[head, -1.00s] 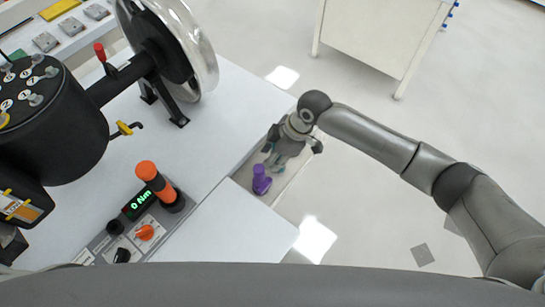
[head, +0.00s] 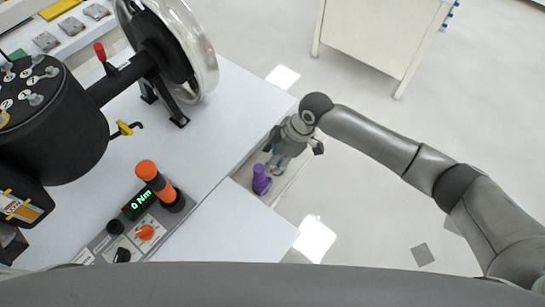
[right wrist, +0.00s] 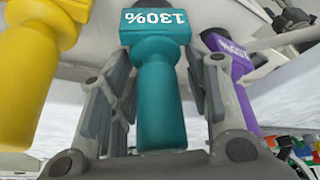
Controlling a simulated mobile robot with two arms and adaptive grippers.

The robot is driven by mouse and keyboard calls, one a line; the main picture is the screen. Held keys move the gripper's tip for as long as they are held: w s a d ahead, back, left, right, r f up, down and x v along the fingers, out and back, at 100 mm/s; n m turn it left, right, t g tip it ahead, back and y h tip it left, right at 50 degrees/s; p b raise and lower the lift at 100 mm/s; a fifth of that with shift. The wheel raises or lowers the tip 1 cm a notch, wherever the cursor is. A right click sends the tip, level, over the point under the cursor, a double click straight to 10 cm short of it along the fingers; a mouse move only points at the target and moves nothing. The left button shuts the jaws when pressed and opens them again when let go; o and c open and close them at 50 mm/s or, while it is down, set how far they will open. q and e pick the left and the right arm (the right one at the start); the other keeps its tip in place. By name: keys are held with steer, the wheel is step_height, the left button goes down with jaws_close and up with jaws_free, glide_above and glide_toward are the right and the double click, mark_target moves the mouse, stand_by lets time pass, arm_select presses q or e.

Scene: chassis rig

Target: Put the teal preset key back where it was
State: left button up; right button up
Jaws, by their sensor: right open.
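The teal preset key (right wrist: 160,95), marked 130%, stands between the two fingers of my right gripper (right wrist: 158,110) in the right wrist view. The fingers are open, one on each side of its round grip; I cannot tell whether either touches it. In the head view my right gripper (head: 287,150) is over the narrow tray at the table's right edge and hides most of the teal key. A purple key (head: 261,180) stands just in front of it, and it also shows at the right in the right wrist view (right wrist: 232,75). My left gripper is not in view.
A yellow key (right wrist: 28,75) is left of the teal one in the right wrist view. On the white table (head: 215,130) are a torque display box (head: 138,204) with an orange-black handle (head: 160,185) and a large wheel rig (head: 190,50). Open floor lies right.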

steer(key=v, duration=1.1)
